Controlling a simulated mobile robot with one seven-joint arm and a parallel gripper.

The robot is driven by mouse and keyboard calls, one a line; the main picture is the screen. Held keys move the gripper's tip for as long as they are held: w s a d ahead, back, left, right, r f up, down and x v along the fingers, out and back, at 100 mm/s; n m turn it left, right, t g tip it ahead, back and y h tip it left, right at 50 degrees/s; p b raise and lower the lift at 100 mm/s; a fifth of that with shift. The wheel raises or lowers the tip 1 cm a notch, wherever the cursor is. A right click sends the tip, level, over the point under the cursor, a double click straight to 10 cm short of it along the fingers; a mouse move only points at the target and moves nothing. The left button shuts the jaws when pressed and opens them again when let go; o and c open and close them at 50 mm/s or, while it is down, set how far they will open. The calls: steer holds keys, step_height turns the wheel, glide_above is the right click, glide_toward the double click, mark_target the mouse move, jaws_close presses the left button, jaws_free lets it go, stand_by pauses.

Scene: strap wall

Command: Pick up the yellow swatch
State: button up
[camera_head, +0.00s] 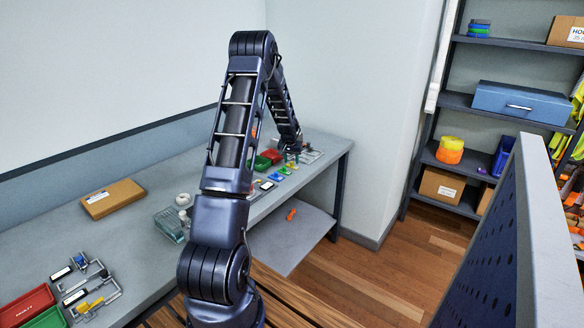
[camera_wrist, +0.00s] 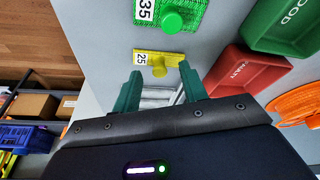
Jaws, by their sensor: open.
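The yellow swatch (camera_wrist: 170,58) lies flat on the grey bench in the wrist view, with a round yellow knob on top and a white label reading 25. Nothing is between the fingers. I cannot tell how high the fingertips are above the swatch. In the head view my gripper (camera_head: 291,155) is small and partly hidden by its own wrist.
A green swatch (camera_wrist: 188,14) labelled 35 lies beyond the yellow one. A red tray (camera_wrist: 243,72), a green tray (camera_wrist: 285,28) and an orange coil (camera_wrist: 296,104) lie to the right. A brown box (camera_head: 112,198) sits farther along the bench. Shelves (camera_head: 470,100) stand at right.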

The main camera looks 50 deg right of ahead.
steer(key=shift+x, duration=0.95)
jaws_close()
steer(key=shift+r, duration=0.1)
